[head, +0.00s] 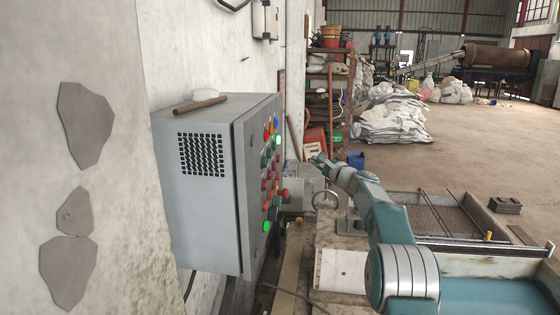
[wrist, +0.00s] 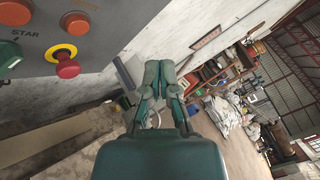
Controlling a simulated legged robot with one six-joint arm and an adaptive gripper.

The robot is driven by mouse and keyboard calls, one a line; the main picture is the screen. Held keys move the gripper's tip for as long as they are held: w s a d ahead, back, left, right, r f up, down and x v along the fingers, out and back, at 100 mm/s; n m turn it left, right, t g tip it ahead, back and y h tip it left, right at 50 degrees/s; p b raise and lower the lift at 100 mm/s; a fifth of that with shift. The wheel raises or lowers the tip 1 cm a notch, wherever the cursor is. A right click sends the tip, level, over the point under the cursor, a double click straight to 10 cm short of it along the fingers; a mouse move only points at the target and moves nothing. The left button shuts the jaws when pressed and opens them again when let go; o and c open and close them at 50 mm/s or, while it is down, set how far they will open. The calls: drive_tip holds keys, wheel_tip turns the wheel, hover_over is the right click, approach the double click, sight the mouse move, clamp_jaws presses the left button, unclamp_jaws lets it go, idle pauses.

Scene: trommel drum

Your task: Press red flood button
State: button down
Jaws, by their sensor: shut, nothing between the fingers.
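A grey control cabinet (head: 205,215) hangs on the wall, its button panel facing right and seen edge-on in the head view. Several red, green, blue and orange buttons and lamps sit on it. In the wrist view the panel (wrist: 120,22) is at upper left, with a red mushroom button on a yellow ring (wrist: 66,62), a red button (wrist: 76,23), another red one (wrist: 14,12) and a green one (wrist: 9,54). I cannot read which one is marked flood. My gripper (head: 318,160) is shut and empty, to the right of the panel and apart from it; it also shows in the wrist view (wrist: 159,68).
A brown bar and a white object (head: 201,106) lie on the cabinet top. A shelf (head: 330,90) and a pile of white sacks (head: 392,120) stand behind. A bench with a handwheel (head: 326,200) is below my arm. The floor (head: 460,150) at right is open.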

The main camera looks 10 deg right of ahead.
sight(278, 159)
drive_tip(key=shift+w+d+f+m, duration=0.15)
drive_tip(key=shift+w+d+m, duration=0.1)
drive_tip(key=shift+d+m, duration=0.1)
drive_tip(key=shift+a, duration=0.1)
drive_tip(key=w+a, duration=0.2)
drive_tip(key=a, duration=0.6)
drive_tip(key=shift+w+a, duration=0.15)
drive_tip(key=shift+w, duration=0.2)
drive_tip(key=shift+a, duration=0.1)
idle(1.1)
drive_tip(key=shift+a, duration=0.25)
drive_tip(key=shift+w+a, duration=0.2)
drive_tip(key=shift+a, duration=0.25)
idle(0.8)
drive_tip(key=shift+d, duration=0.1)
drive_tip(key=shift+s+d, duration=0.25)
drive_tip(key=shift+d, duration=0.45)
